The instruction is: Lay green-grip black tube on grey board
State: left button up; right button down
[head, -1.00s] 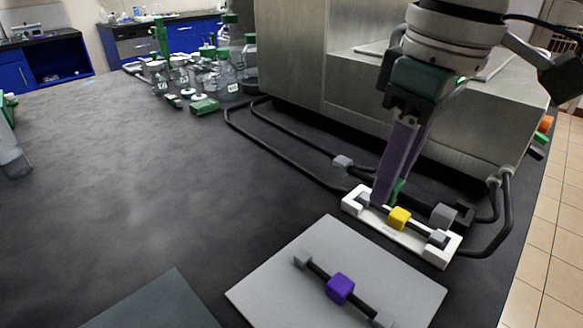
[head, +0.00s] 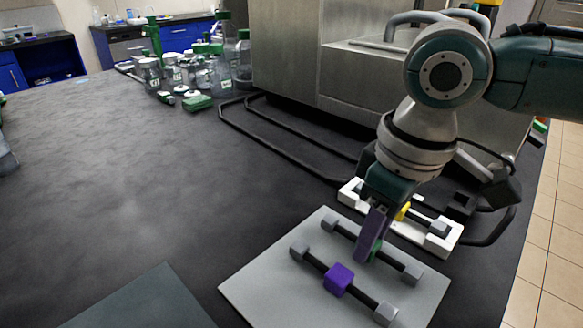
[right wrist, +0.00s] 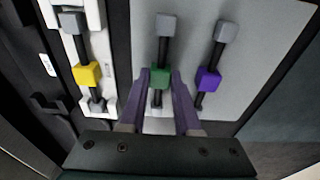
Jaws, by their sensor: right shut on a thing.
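The black tube with the green grip (right wrist: 160,78) is between the fingers of my right gripper (head: 368,250), which is shut on the green grip. In the head view the tube's grey end (head: 412,273) shows past the fingers, and most of the green grip is hidden by them. The tube is over the grey board (head: 262,283), on it or just above; I cannot tell if it touches. A tube with a purple grip (head: 338,279) lies on the board, about parallel to it and apart. My left gripper is not in view.
A white holder (head: 440,248) with a yellow-grip tube (right wrist: 86,74) stands just behind the board. Black hoses (head: 290,148) run beside the steel machine (head: 290,50). A dark mat (head: 150,300) lies front left.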

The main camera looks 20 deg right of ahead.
aim_at(379, 252)
jog(key=shift+f, duration=0.15)
jog(key=c, duration=0.6)
grip_release()
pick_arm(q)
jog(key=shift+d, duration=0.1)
